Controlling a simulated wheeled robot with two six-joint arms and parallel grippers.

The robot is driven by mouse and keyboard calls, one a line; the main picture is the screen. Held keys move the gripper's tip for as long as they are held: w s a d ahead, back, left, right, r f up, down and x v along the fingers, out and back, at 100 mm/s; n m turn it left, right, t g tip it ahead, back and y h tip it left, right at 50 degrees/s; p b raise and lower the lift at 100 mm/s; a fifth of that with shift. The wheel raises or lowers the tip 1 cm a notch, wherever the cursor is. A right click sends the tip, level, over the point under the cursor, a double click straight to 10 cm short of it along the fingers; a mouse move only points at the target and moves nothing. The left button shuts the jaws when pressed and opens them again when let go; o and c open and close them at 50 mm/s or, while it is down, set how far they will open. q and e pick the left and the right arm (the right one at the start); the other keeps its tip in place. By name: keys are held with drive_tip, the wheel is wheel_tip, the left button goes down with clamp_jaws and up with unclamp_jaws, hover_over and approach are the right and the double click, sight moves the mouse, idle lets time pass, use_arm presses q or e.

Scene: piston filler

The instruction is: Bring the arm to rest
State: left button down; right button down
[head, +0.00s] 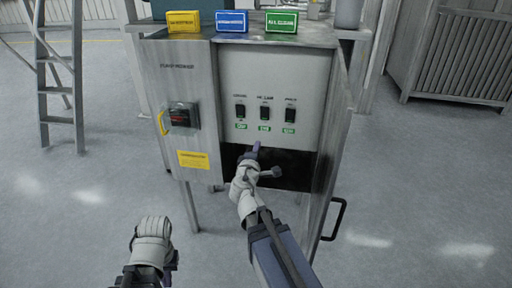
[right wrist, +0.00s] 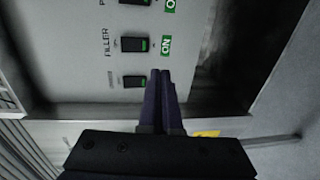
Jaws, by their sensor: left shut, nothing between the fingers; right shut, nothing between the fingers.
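My right gripper (head: 256,148) is in front of the open control cabinet (head: 225,65), just below the switch panel. Its purple fingers are shut and empty, and they point up at the panel. In the right wrist view the shut fingers (right wrist: 164,78) appear beside the lowest switch (right wrist: 134,81); I cannot tell whether they touch it. The panel has a left switch (head: 240,111), a middle switch (head: 265,113) and a right switch (head: 290,114), each with a green label below. My left gripper (head: 173,262) hangs low at the bottom left, shut and empty, away from the cabinet.
The cabinet door (head: 340,125) stands open at the right, with a black handle (head: 335,218). A red-and-black isolator (head: 183,116) is on the left front. Yellow, blue and green signs stand on top. A ladder (head: 60,80) is at far left. The floor around is clear.

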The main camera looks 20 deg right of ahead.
drive_tip(key=s+a+f+m+g+y, duration=0.4)
drive_tip(key=s+a+f+m+g, duration=0.45)
drive_tip(key=a+f, duration=0.6)
drive_tip(key=s+a+f+n+g+y, duration=0.1)
drive_tip(key=s+a+f+g+y, duration=0.15)
drive_tip(key=s+a, duration=0.4)
drive_tip(key=s+a+f+g+y, duration=0.1)
drive_tip(key=s+a+f+g, duration=0.15)
drive_tip(key=s+a, duration=0.4)
wheel_tip(320, 180, up, 30)
drive_tip(key=d+p, duration=0.2)
drive_tip(key=p, duration=2.8)
drive_tip(key=shift+s+r, duration=0.15)
drive_tip(key=shift+s, duration=0.3)
